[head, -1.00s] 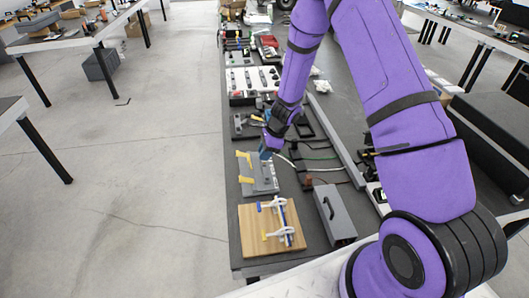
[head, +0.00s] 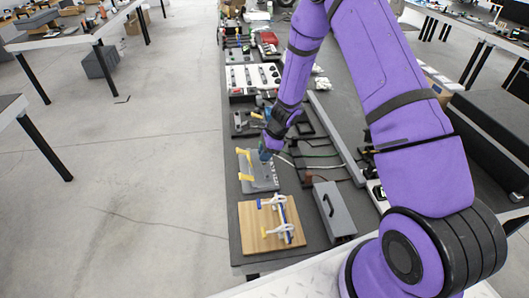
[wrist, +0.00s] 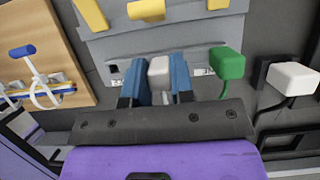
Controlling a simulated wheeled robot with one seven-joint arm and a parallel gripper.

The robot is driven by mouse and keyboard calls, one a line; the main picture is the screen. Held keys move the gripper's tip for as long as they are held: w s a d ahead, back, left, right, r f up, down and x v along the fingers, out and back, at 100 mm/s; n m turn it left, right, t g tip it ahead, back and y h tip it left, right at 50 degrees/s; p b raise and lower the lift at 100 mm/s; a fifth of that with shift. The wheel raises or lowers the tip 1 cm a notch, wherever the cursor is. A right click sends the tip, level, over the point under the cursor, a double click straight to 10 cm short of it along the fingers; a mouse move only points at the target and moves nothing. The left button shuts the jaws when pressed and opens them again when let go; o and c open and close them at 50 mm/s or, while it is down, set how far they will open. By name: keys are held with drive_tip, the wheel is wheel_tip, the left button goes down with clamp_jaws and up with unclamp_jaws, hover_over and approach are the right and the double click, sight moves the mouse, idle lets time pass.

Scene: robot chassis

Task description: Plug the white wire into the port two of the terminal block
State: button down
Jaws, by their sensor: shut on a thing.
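The terminal block (head: 262,183) is a grey plate with yellow clips, lying on the dark bench. It fills the upper middle of the wrist view (wrist: 190,38), with one small dark port (wrist: 112,68) visible left of my gripper. My gripper (wrist: 158,82) has blue fingers shut on a pale white-grey plug (wrist: 158,70) at the block's edge. Whether the plug is inside a port is hidden. A white wire (head: 286,160) shows beside my gripper (head: 265,154) in the head view. A green plug (wrist: 227,62) stands at the block's edge, right of my gripper.
A second white plug (wrist: 293,76) sits at the right of the wrist view beside a black holder. A wooden board (head: 250,228) with white and blue clamps lies nearer on the bench. A grey box with a handle (head: 334,208) stands right of it.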

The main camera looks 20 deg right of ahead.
drive_tip(key=shift+f, duration=0.45)
drive_tip(key=c, duration=0.9)
unclamp_jaws()
drive_tip(key=v, duration=1.1)
drive_tip(key=shift+a, duration=0.1)
